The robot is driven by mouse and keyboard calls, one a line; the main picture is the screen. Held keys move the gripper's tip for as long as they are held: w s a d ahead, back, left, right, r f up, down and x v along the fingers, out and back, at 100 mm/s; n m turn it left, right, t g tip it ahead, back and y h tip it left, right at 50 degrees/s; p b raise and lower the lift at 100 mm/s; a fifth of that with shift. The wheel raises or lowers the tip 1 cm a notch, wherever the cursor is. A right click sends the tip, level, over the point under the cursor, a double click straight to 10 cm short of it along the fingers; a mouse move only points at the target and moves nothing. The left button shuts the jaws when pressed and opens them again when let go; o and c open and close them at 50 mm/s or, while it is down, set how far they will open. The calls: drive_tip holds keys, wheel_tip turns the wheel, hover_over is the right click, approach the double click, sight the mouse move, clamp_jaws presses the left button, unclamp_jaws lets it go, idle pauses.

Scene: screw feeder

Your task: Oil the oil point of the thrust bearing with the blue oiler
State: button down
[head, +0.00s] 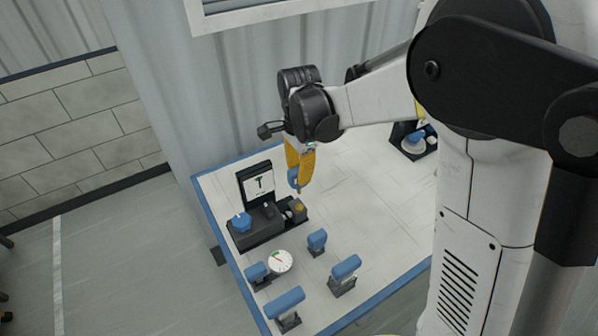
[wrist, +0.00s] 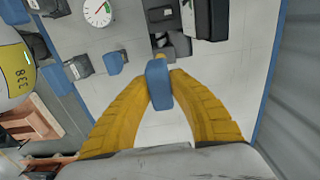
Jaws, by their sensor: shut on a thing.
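My gripper (head: 298,172) has yellow fingers that point down above the table's back part. It is shut on the blue oiler (head: 293,178), which hangs over the right end of a dark device (head: 258,232). In the wrist view the blue oiler (wrist: 158,85) sits between the fingertips (wrist: 160,80), with a small yellowish tip (wrist: 160,59) at its far end. The tip shows against a grey block (wrist: 179,44) of the device; contact cannot be told. I cannot make out the thrust bearing's oil point; the gripper and oiler may cover it.
The device has an upright screen (head: 258,183) and a blue knob (head: 241,221). A white dial gauge (head: 280,261) and several blue-topped blocks (head: 345,268) stand nearer the front. Another dark stand (head: 412,145) is at the right. The table (head: 350,195) between is clear.

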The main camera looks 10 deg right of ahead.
sight(299, 193)
drive_tip(key=shift+w, duration=0.25)
drive_tip(key=shift+s, duration=0.3)
drive_tip(key=shift+w+f+b, duration=0.1)
drive_tip(key=shift+f+b, duration=2.1)
drive_tip(key=shift+f, duration=0.55)
drive_tip(key=c, duration=2.1)
unclamp_jaws()
clamp_jaws()
drive_tip(key=shift+f+b, duration=0.4)
drive_tip(key=shift+f, duration=0.05)
drive_tip(key=shift+f, duration=0.3)
drive_tip(key=shift+r, duration=0.1)
